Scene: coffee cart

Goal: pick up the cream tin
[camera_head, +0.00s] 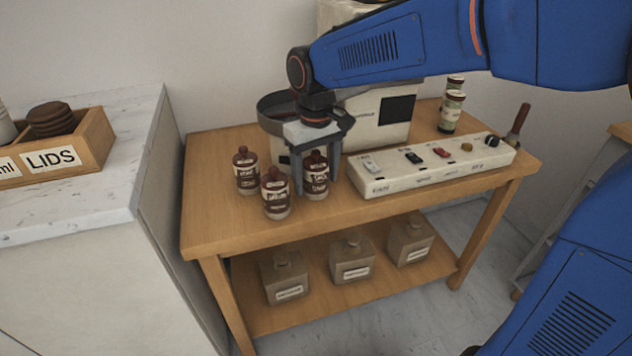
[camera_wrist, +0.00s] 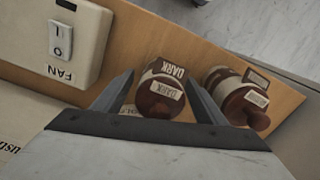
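No label that I can read says cream, so I cannot tell which thing is the cream tin. In the wrist view this bottle (camera_wrist: 160,92) reads DARK and stands between the fingertips (camera_wrist: 160,78), seemingly with small gaps.
Two more brown bottles (camera_head: 246,172) (camera_head: 275,197) stand left of my gripper. A switch panel (camera_head: 430,168) lies to its right; its FAN switch (camera_wrist: 62,40) shows in the wrist view. A machine with a round pan (camera_head: 275,112) stands behind. The table's front left (camera_head: 215,225) is clear.

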